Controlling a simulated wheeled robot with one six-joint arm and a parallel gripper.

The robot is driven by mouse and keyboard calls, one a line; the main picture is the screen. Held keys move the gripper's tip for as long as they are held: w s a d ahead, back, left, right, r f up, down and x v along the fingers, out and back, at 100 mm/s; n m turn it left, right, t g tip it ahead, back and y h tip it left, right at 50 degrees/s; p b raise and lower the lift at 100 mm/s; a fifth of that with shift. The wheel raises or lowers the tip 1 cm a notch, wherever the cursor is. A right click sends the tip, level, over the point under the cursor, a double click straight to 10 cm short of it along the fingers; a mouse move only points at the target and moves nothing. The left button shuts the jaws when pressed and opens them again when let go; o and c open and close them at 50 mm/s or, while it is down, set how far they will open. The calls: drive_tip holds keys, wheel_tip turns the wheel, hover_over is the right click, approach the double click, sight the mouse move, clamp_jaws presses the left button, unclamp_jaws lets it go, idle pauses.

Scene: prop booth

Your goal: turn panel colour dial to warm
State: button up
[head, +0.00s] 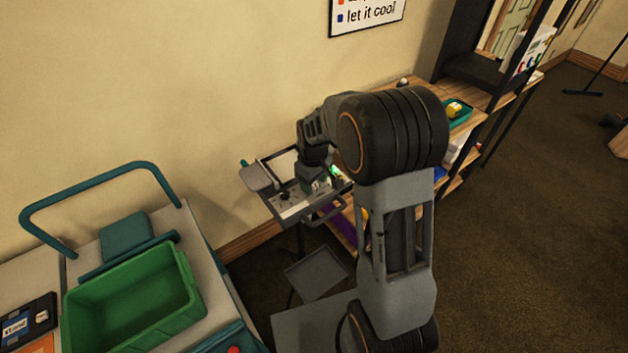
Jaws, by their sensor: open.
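A small grey control panel (291,209) stands on a stand by the wall, left of my arm. Small dark knobs (284,196) show on its pale face; I cannot tell which is the colour dial or where it points. A green light (335,171) glows at the panel's right side. My gripper (317,187) is open and points down over the panel, right of the dark knobs. My arm hides part of the panel, and I cannot tell whether the fingers touch anything.
A grey cart with a teal handle (95,187) and a green bin (130,300) stands at the lower left. A wooden shelf unit (480,98) with a teal tray (459,113) stands behind my arm along the wall. Open carpet (530,220) lies at the right.

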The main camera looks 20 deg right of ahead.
drive_tip(key=shift+c, duration=0.5)
drive_tip(key=c, duration=0.8)
drive_tip(key=shift+c, duration=0.2)
drive_tip(key=m+b, duration=0.2)
drive_tip(key=m, duration=0.4)
drive_tip(key=m+b, duration=0.1)
drive_tip(key=m, duration=0.4)
drive_tip(key=shift+m, duration=0.5)
drive_tip(key=o, duration=0.9)
